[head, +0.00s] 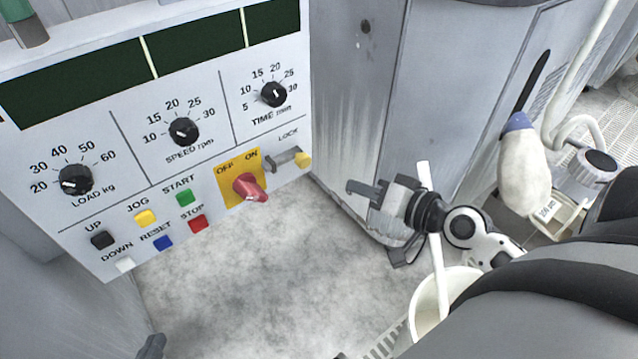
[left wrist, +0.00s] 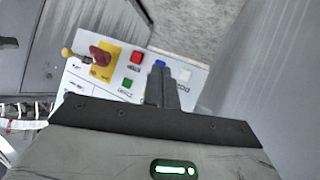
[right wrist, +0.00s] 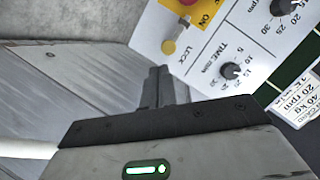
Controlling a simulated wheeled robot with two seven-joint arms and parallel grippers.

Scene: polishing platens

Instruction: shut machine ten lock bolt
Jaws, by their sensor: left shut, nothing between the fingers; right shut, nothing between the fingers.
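The lock bolt (head: 284,161) is a small grey bolt with a yellow knob (head: 303,160) at its right end, under the word LOCK on the white control panel (head: 120,190). Its knob also shows in the left wrist view (left wrist: 67,53) and the right wrist view (right wrist: 168,47). A red switch handle (head: 250,188) sits on a yellow OFF/ON plate beside the bolt. My right gripper (head: 352,188) is shut and empty, right of and apart from the knob. My left gripper (head: 150,346) is shut and empty at the bottom edge, mostly out of the head view.
Three black dials, for example the time dial (head: 274,94), and several coloured buttons are on the panel. A grey cabinet (head: 420,90) stands right of it. A white bucket (head: 425,310) and a bottle (head: 522,165) are at the right. The floor below the panel is clear.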

